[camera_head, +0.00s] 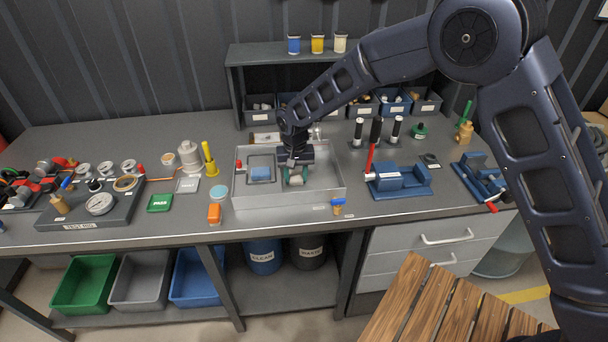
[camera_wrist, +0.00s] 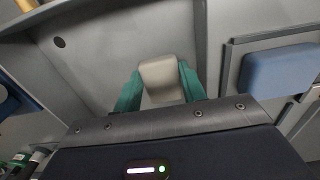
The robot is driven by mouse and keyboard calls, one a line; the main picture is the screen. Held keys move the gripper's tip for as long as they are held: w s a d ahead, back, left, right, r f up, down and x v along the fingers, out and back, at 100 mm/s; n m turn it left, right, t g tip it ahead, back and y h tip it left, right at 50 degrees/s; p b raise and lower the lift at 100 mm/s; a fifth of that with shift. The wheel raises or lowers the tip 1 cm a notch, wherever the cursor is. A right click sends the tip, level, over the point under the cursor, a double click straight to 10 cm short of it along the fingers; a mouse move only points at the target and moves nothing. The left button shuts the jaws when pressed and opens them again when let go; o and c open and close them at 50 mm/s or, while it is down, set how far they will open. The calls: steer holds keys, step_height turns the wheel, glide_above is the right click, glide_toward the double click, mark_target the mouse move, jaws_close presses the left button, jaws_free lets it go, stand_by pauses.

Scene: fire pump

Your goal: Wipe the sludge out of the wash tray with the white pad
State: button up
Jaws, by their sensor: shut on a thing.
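The wash tray (camera_head: 290,198) is a shallow grey metal box in the middle of the bench. My gripper (camera_head: 296,176) reaches down inside it, right of centre. Its green fingers are shut on the white pad (camera_wrist: 162,76), an off-white rounded block, which also shows low in the tray in the head view (camera_head: 296,181). I cannot tell whether the pad touches the tray floor. A small round dark spot (camera_wrist: 58,42) shows on the grey surface in the wrist view; I cannot tell whether it is a hole. I cannot make out sludge; my gripper hides part of the floor.
A blue block (camera_head: 260,174) sits in a framed section at the tray's left, and also shows in the wrist view (camera_wrist: 280,79). A blue vise (camera_head: 400,182) stands right of the tray. An orange item (camera_head: 214,213) and a yellow-handled tool (camera_head: 209,160) stand left.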

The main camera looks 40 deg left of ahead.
mark_target(296, 178)
steer(key=shift+r, duration=4.05)
